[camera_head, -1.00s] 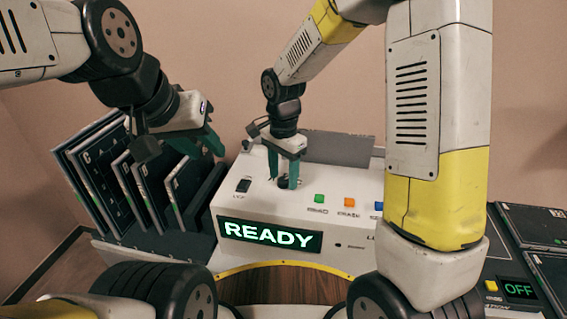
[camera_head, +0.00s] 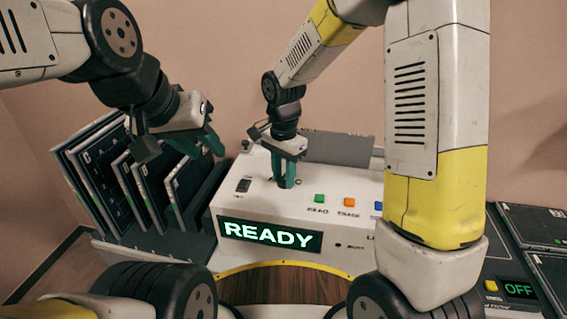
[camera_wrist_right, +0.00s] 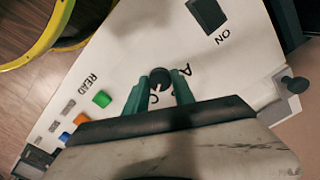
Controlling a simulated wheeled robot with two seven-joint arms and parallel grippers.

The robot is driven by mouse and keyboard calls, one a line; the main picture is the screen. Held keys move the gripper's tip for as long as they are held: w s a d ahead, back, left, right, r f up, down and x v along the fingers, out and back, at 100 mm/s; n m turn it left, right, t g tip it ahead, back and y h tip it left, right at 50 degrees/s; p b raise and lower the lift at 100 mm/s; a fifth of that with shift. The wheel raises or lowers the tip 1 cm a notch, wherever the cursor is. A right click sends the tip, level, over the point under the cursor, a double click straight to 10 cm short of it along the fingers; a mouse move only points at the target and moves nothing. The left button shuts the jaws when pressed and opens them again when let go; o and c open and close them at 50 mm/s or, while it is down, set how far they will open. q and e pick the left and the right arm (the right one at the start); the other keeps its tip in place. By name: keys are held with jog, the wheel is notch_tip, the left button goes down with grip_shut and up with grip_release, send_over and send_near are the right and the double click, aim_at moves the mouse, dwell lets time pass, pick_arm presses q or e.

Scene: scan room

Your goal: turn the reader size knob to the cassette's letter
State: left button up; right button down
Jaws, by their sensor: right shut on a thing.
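The reader (camera_head: 350,185) is a white sloped box with a lit READY display (camera_head: 268,235). Its dark round size knob (camera_wrist_right: 160,78) shows in the right wrist view, with a pale mark on its near edge. A letter A lies to its right and a partly covered C-like letter sits below it. My right gripper (camera_head: 288,182) points down at the panel, its green fingers shut on the knob from both sides. My left gripper (camera_head: 203,150) hangs empty above the cassettes, its green fingers apart. Dark cassettes (camera_head: 88,185) stand in a rack; their letters are hard to read.
A black ON/OFF switch (camera_head: 243,186) lies left of the knob. Green (camera_head: 320,198) and orange (camera_head: 349,202) buttons lie to its right. My right arm covers part of the reader's right side. A panel showing OFF (camera_head: 519,290) and dark cases (camera_head: 535,225) lie at the far right.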

jog(key=n, duration=0.5)
jog(key=shift+n, duration=0.3)
jog(key=n, duration=1.1)
jog(key=shift+n, duration=0.3)
jog(key=n, duration=0.5)
jog(key=shift+n, duration=0.7)
jog(key=c, duration=1.1)
grip_release()
jog(key=shift+o, duration=0.2)
